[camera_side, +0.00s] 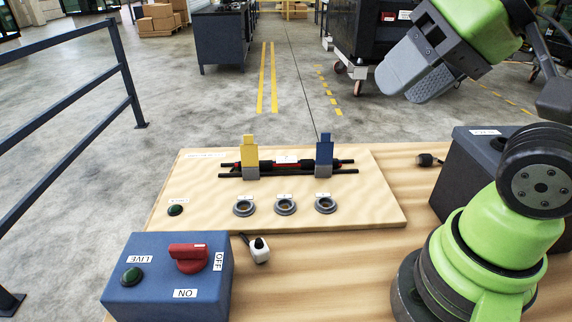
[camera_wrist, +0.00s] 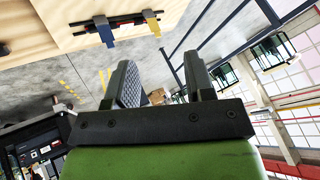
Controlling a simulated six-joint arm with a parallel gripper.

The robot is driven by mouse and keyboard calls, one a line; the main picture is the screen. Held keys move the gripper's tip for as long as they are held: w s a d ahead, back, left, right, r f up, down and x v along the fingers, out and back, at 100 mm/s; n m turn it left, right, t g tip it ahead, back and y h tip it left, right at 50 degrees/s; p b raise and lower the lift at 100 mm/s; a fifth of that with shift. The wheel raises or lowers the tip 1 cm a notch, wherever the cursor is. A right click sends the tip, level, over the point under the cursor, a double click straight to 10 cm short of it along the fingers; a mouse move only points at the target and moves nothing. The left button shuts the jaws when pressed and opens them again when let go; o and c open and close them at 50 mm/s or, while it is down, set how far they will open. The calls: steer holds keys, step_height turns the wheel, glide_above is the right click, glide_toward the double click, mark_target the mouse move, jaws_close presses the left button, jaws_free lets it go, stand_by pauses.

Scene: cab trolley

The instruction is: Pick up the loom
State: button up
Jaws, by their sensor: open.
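The loom (camera_side: 286,163) is a dark cable bundle with a red middle and a white label. It lies across a yellow holder (camera_side: 249,150) and a blue holder (camera_side: 323,152) on the wooden board (camera_side: 375,210). In the wrist view the loom (camera_wrist: 118,20) shows at the top, with the blue holder (camera_wrist: 105,34) and the yellow holder (camera_wrist: 151,22). My gripper (camera_side: 415,72) is high at the upper right of the side view, well away from the loom. In the wrist view its two fingers (camera_wrist: 161,80) stand apart with nothing between them.
Three grey ring sockets (camera_side: 285,207) and a green button (camera_side: 175,210) are on the board. A blue switch box (camera_side: 170,278) with a red handle stands at front left. A dark box (camera_side: 470,185) stands at right. A small white-and-black connector (camera_side: 259,249) lies between.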

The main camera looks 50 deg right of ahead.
steer(key=shift+o, duration=0.2)
steer(key=shift+o, duration=0.7)
steer(key=shift+w, duration=0.1)
